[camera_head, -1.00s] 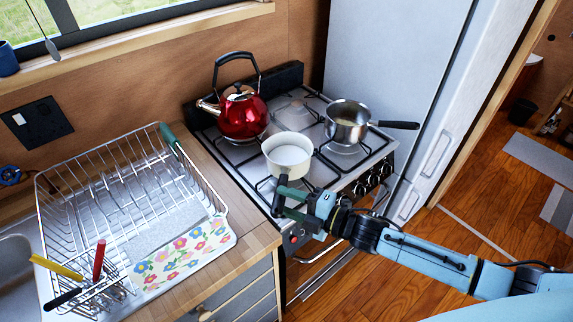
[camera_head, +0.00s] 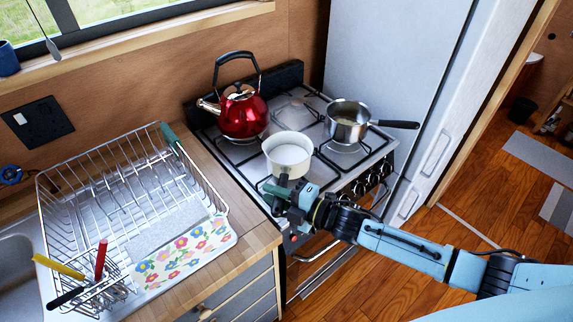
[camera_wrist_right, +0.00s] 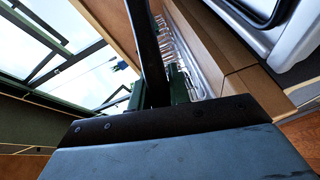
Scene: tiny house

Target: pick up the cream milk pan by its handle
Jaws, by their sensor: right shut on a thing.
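The cream milk pan (camera_head: 288,154) is at the front left of the hob, upright, with a pale inside. Its dark handle (camera_head: 283,180) points toward the front edge of the hob. My right gripper (camera_head: 279,191) is shut on this handle, and its fingers hide part of it. I cannot tell whether the pan's base touches the burner grate. In the right wrist view a dark bar (camera_wrist_right: 148,50), likely the handle, runs up between the green fingers; the pan's bowl does not show there. My left gripper is not in view.
A red kettle (camera_head: 242,112) stands behind the pan on the hob. A steel saucepan (camera_head: 347,124) stands to the right, its black handle pointing right. A wire dish rack (camera_head: 45,205) fills the counter at left. A tall fridge (camera_head: 385,60) stands behind right.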

